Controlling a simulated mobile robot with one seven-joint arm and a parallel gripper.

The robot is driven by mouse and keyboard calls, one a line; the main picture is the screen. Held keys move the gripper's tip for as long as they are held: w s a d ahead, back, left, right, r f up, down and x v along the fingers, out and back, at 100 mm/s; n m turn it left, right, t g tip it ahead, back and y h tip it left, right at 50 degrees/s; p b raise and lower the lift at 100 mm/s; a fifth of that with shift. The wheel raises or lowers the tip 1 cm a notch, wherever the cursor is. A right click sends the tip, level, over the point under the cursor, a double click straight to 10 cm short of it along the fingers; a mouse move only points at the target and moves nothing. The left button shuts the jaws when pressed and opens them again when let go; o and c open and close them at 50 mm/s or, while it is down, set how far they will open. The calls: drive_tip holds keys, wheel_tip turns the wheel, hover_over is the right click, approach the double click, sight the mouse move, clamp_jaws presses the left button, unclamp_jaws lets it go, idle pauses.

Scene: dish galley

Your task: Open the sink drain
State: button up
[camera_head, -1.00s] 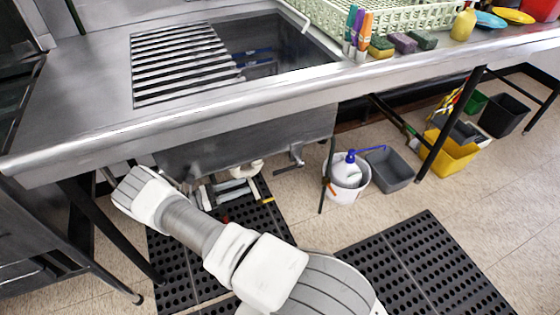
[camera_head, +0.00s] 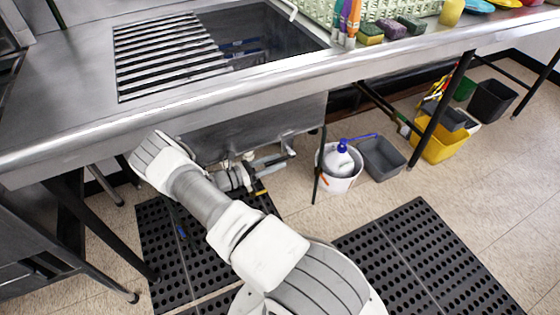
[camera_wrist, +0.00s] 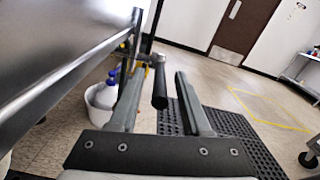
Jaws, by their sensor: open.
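The sink (camera_head: 262,42) is a steel basin set in the counter, with a slatted rack over its left part. Its drain lever, with a metal shank and a dark cylindrical grip (camera_wrist: 159,90), shows in the wrist view below the basin's side. My gripper (camera_wrist: 158,78) is open, with one finger on each side of the dark grip in that view. I see a gap on both sides and cannot tell how deep the grip sits between the fingers. In the head view my gripper (camera_head: 266,167) reaches under the basin, and the lever there is partly hidden.
A white bucket (camera_head: 336,184) with a blue-topped bottle stands on the floor right of the sink, beside a grey bin (camera_head: 383,160) and a yellow bucket (camera_head: 438,147). A counter leg (camera_head: 319,165) stands close to my gripper. Black perforated mats (camera_head: 425,255) cover the floor.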

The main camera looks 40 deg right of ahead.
drive_tip(key=shift+x, duration=1)
clamp_jaws()
idle(0.8)
